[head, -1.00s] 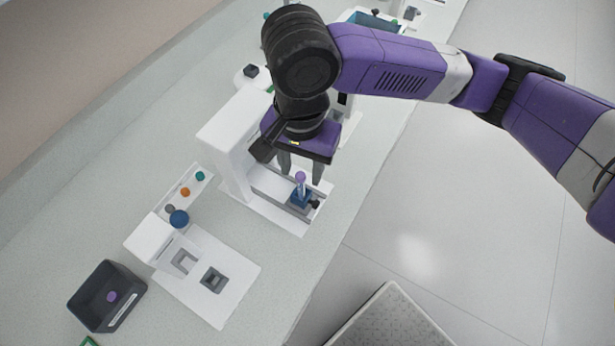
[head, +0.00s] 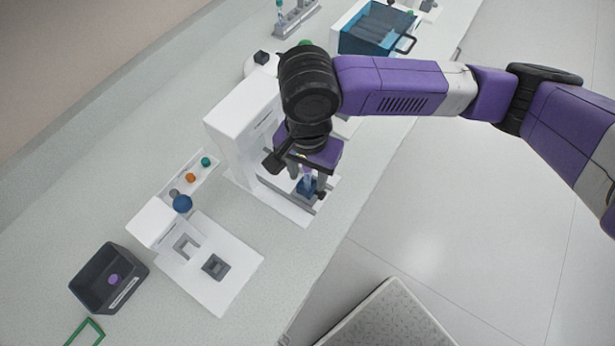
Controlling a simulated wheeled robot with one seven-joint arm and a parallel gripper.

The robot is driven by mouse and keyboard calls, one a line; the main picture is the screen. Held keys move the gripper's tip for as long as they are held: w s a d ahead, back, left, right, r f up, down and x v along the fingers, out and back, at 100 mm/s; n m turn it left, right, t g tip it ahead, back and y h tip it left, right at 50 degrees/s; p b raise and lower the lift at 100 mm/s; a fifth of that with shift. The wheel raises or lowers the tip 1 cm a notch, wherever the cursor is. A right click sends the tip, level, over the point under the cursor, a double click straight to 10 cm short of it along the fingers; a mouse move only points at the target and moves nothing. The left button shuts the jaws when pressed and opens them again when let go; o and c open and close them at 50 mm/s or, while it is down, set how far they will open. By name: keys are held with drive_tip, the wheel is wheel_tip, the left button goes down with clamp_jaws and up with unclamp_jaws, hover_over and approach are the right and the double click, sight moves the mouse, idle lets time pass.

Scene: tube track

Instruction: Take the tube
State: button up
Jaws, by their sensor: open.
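The tube (head: 308,180) stands upright in a small blue holder (head: 306,189) on the grey track of the white machine (head: 240,130). My gripper (head: 308,185) points down over it, with its two fingers apart, one on each side of the tube. The top of the tube, purple a moment ago, is hidden under the gripper body. I cannot tell whether the fingers touch the tube.
The white machine's upright housing stands just left of my gripper. A white station with a blue knob (head: 182,204) and a dark bin (head: 108,278) stand at lower left. A blue clear box (head: 375,28) is at the back. The bench's right edge is close.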

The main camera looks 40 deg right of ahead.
clamp_jaws()
wheel_tip(320, 180, up, 20)
drive_tip(key=p, duration=0.3)
idle(0.4)
